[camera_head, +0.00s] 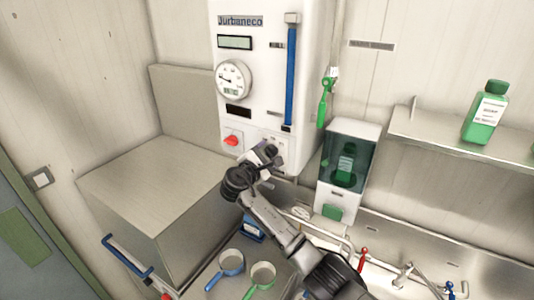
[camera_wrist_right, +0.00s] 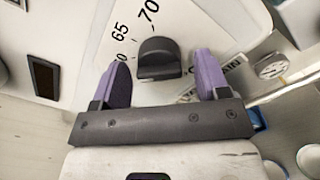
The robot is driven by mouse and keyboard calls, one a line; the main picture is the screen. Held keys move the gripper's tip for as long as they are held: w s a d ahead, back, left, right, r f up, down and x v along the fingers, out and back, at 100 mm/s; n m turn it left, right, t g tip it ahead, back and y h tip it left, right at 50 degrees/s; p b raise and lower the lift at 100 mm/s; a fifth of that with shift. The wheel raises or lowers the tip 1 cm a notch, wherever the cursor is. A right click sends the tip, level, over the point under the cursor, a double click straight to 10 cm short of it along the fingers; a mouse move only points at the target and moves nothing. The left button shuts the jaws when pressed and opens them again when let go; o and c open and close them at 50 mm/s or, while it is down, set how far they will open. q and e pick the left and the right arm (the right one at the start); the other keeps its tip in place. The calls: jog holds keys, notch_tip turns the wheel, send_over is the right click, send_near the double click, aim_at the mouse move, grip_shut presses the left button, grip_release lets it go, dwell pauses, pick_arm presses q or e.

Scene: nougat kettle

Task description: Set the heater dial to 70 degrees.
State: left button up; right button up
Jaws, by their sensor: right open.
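The heater dial is a black knob (camera_wrist_right: 158,57) on a white plate in the right wrist view. Printed numbers 65 and 70 show above it, with 70 just above its top; a further number at the left is partly hidden. My right gripper (camera_wrist_right: 161,70) is open, with one purple finger on each side of the knob and a visible gap on both sides. In the head view my right gripper (camera_head: 268,154) is at the lower front of the white heater unit (camera_head: 262,100) and hides the dial. My left gripper is not in view.
A red knob (camera_head: 232,140) sits on the unit left of my gripper, below a round gauge (camera_head: 233,79). A dispenser (camera_head: 343,165) stands at the right, with a green bottle (camera_head: 485,113) on a shelf. A big metal box (camera_head: 155,195) stands at the left.

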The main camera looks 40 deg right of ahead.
jog(key=shift+d, duration=0.1)
jog(key=shift+c, duration=0.2)
jog(key=c, duration=0.9)
jog(key=shift+f+m+b, duration=0.2)
jog(key=shift+m+b, duration=0.2)
jog(key=shift+b, duration=0.35)
jog(key=m+b, duration=1.1)
jog(key=b, duration=0.2)
jog(key=shift+w+r+b, duration=0.1)
jog(key=shift+r+b, duration=0.05)
jog(key=shift+b, duration=0.25)
jog(key=m+b, duration=0.3)
jog(key=m, duration=0.1)
jog(key=shift+r, duration=0.2)
jog(key=shift+r+m+b, duration=0.15)
jog(key=shift+m+b, duration=0.4)
jog(key=shift+m, duration=0.65)
